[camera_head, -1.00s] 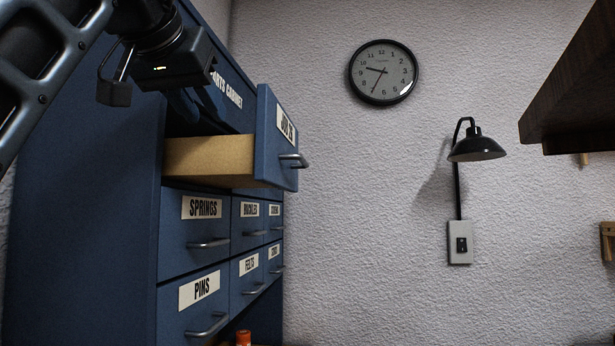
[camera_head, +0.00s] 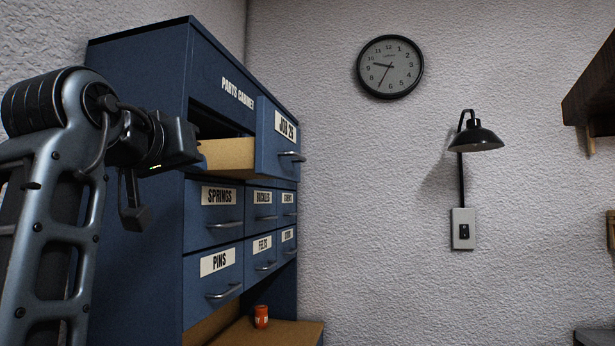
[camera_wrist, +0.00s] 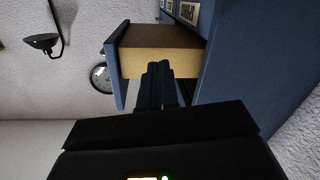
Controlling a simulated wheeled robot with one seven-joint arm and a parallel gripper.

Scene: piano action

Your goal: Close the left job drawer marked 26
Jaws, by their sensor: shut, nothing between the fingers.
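The drawer labelled JOB 26 (camera_head: 268,150) is pulled out at the top of the blue parts cabinet (camera_head: 145,85). Its blue front stands clear of the cabinet, with a metal handle (camera_head: 291,156) and a tan side wall (camera_head: 228,155) showing. My gripper (camera_head: 201,158) is at the left of that side wall, partly hidden by my wrist. In the wrist view the gripper (camera_wrist: 158,68) is shut and empty. Its fingertips overlap the lower edge of the drawer's tan wall (camera_wrist: 150,62), with the drawer front (camera_wrist: 117,60) to their left. I cannot tell whether they touch.
Closed drawers marked SPRINGS (camera_head: 212,215), PINS (camera_head: 210,285) and others lie below. An orange container (camera_head: 261,316) stands on the wooden shelf (camera_head: 290,332). A wall lamp (camera_head: 476,140) and clock (camera_head: 390,67) are beyond. A dark wooden shelf (camera_head: 590,90) juts in at right.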

